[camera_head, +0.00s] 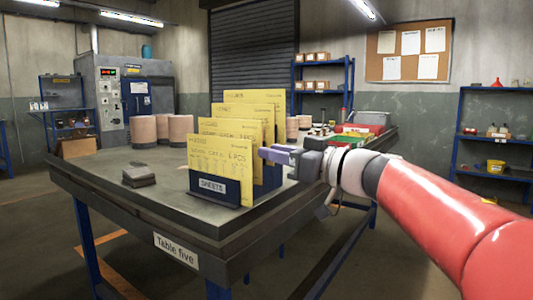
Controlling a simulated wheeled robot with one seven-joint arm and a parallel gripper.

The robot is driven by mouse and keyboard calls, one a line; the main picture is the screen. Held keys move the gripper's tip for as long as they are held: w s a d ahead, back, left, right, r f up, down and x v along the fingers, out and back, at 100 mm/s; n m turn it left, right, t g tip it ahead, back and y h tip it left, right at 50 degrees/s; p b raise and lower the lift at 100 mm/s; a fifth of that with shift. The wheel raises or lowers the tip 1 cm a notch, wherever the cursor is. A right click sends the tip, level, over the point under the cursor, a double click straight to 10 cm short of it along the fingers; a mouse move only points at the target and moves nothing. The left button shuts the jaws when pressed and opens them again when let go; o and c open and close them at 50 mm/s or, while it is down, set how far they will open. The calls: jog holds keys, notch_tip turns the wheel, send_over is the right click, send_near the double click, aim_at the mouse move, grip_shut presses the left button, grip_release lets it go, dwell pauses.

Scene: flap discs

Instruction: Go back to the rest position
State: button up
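My gripper (274,155) is at the end of my red and white arm, which reaches in from the right. Its purple fingers point left, just in front of the right part of the yellow sheets (222,165) in a dark holder labelled "SHEETS" (212,187). I cannot tell whether the fingers touch a sheet. The finger gap is too small to make out, and I see nothing clearly held.
The grey table (110,172) labelled "Table five" carries a small dark stack (139,177) at left. Several pinkish cylinders (144,130) stand at the back. A green and red tray (357,131) lies at the far right. The table's front left is clear.

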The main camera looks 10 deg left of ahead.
jog(key=d+f+m+t+h, duration=0.2)
jog(key=d+m+t+h, duration=0.95)
jog(key=d, duration=0.75)
jog(key=s+d+f+m+g+h, duration=0.3)
jog(key=s+d+f+g+h, duration=0.25)
jog(key=f, duration=0.45)
jog(key=s+d+f+n+g, duration=0.1)
jog(key=s+f+g, duration=0.6)
jog(key=s+f, duration=1.2)
jog(key=shift+s+d+f+g+p, duration=0.2)
jog(key=shift+s+f+g+p, duration=0.15)
jog(key=shift+f, duration=0.25)
jog(key=shift+w, duration=0.2)
